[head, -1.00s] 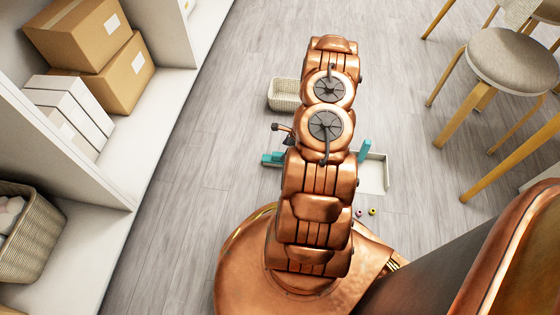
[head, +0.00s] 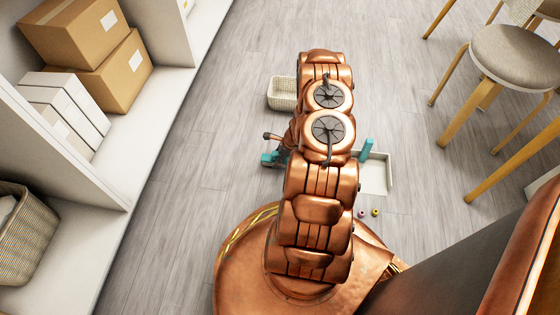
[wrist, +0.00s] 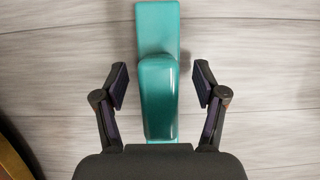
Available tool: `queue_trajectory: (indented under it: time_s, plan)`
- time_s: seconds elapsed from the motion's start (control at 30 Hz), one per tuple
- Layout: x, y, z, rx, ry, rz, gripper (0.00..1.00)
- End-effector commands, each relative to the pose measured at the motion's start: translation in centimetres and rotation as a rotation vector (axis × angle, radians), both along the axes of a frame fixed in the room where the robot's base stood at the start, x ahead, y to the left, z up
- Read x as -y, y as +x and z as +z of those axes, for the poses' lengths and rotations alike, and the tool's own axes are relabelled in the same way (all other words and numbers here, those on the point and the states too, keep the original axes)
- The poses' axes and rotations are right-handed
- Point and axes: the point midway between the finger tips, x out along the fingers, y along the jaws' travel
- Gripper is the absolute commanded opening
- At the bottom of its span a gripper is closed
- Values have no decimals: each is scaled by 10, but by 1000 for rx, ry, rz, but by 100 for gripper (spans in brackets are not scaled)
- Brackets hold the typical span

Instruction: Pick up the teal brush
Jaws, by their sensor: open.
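The teal brush (head: 268,159) lies on the floor, left of my arm in the head view, partly covered by my arm and gripper. In the wrist view the teal brush (wrist: 158,95) runs up and down the middle of the picture, with a raised rounded part nearer me and a flat part beyond. My gripper (wrist: 161,84) is open, one finger on each side of the brush, with a gap on both sides. The brush's near end is hidden by the gripper body. How high the fingertips are above the floor is unclear.
A white dustpan-like tray (head: 376,181) with a teal upright part (head: 367,147) lies right of my arm. Small colored pieces (head: 375,212) lie near it. A woven basket (head: 281,94) stands beyond. Shelves (head: 123,141) are at left, a stool (head: 513,58) at right.

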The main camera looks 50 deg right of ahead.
Motion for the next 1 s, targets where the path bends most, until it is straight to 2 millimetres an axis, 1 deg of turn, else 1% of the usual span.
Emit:
queue_trajectory:
  time_s: [0.03, 0.07, 0.6, 0.7, 0.9, 1.0]
  plan:
    - [0, 0, 0, 0, 0, 0, 69]
    - [0, 0, 0, -1, 1, 0, 66]
    - [-1, 0, 0, -1, 1, 0, 9]
    - [-1, 0, 0, -1, 1, 0, 1]
    - [-1, 0, 0, -1, 2, 1, 1]
    - [-1, 0, 4, -1, 1, 0, 1]
